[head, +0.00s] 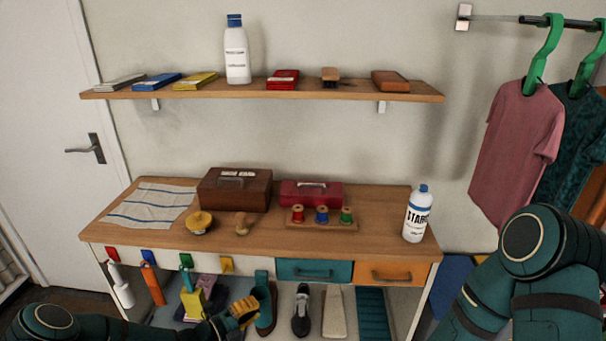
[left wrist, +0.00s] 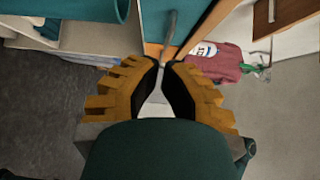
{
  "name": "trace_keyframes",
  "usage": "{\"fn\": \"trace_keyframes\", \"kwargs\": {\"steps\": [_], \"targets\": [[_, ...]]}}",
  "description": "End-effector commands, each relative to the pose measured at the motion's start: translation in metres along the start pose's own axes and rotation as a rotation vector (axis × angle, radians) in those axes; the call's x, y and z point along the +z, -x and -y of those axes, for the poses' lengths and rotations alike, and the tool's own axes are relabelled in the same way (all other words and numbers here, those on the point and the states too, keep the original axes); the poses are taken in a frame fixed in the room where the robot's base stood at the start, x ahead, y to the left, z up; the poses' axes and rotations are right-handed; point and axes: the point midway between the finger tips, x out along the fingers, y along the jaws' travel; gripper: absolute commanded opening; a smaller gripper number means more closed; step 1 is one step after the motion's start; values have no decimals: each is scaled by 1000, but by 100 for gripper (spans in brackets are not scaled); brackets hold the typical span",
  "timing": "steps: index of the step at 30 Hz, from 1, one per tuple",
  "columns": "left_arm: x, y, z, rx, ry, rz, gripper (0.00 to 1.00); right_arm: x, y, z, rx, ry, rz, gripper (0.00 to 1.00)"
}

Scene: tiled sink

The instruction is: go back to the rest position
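My left gripper (head: 244,311) is low in front of the table, near the open space below the drawers.
The wooden table (head: 375,232) holds two boxes, a spool rack and a starch bottle (head: 416,214). Below are a teal drawer (head: 315,271), an orange drawer (head: 392,273) and shoes. Hanging shirts (head: 512,150) are at the right, a door (head: 60,110) at the left.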

Motion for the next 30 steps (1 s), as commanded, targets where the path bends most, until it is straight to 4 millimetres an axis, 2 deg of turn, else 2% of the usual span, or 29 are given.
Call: {"fn": "trace_keyframes", "kwargs": {"steps": [2, 5, 6, 9, 12, 15, 18, 21, 23, 24, 27, 30], "targets": [[-23, -6, -2, 39, -77, -81, 0, 0, 0, 0, 0, 0, 0, 47], [-74, -10, -10, 122, -283, -276, 0, 0, 0, 0, 0, 0, 0, 47], [-100, -8, -16, 155, -402, -383, 0, 0, 0, 0, 0, 0, 0, 47], [-162, 11, -32, 208, -772, -697, 0, 0, 0, 0, 0, 0, 0, 47], [-202, 42, -45, 186, -1161, -1004, 0, 0, 0, 0, 0, 0, 0, 47], [-223, 73, -53, 87, -1559, -1290, 0, 0, 0, 0, 0, 0, 0, 47], [-230, 98, -52, -88, -1955, -1539, 0, 0, 0, 0, 0, 0, 0, 47], [-231, 111, -44, -309, -2307, -1719, 0, 0, 0, 0, 0, 0, 0, 47], [-231, 114, -38, -443, -2482, -1788, 0, 0, 0, 0, 0, 0, 0, 47], [-231, 114, -33, 507, 2485, 1751, 0, 0, 0, 0, 0, 0, 0, 47], [-232, 115, -24, 586, 2342, 1578, 0, 0, 0, 0, 0, 0, 0, 47], [-234, 114, -20, 621, 2270, 1492, 0, 0, 0, 0, 0, 0, 0, 47]]}}
